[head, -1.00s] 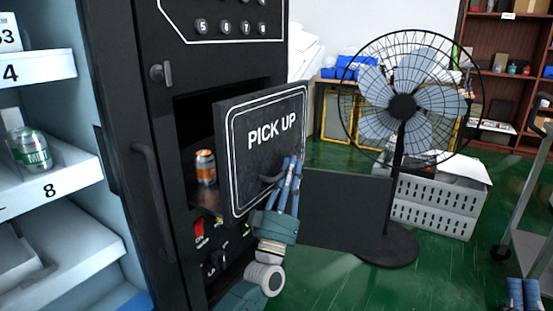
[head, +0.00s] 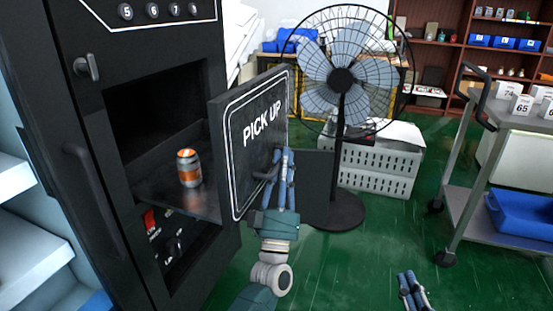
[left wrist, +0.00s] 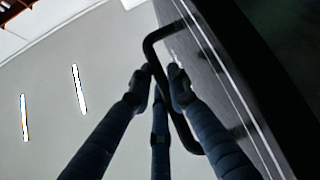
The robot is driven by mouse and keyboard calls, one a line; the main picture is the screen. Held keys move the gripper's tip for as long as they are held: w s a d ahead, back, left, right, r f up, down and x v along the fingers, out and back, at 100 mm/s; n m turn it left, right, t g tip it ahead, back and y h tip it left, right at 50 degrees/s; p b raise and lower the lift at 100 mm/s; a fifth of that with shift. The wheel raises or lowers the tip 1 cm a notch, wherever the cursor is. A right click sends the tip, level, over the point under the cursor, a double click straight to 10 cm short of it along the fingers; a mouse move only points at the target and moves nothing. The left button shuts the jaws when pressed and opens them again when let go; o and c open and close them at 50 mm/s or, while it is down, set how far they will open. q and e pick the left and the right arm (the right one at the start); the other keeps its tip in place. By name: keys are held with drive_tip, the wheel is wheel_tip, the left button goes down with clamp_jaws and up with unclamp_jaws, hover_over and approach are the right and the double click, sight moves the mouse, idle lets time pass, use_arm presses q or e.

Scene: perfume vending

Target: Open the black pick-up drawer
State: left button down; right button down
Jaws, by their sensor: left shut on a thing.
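The black pick-up drawer's door (head: 262,115), lettered PICK UP, stands swung open to the right of its opening in the head view. My left gripper (head: 281,168) is shut on the door's dark handle (head: 262,175). The left wrist view shows the blue fingers around the bent handle bar (left wrist: 181,125). An orange and silver can (head: 188,168) stands upright inside the opening. My right gripper (head: 410,287) is low at the bottom right, away from the machine; its finger gap is too small to read.
A standing fan (head: 342,80) and a white crate (head: 378,170) stand behind the door. A grey cart (head: 500,215) with a blue bin (head: 522,215) is at the right.

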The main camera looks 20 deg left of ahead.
use_arm(q)
drive_tip(key=shift+f, duration=0.15)
drive_tip(key=c, duration=1.9)
unclamp_jaws()
drive_tip(key=shift+s, duration=0.1)
drive_tip(key=v, duration=1.2)
drive_tip(key=shift+a, duration=0.1)
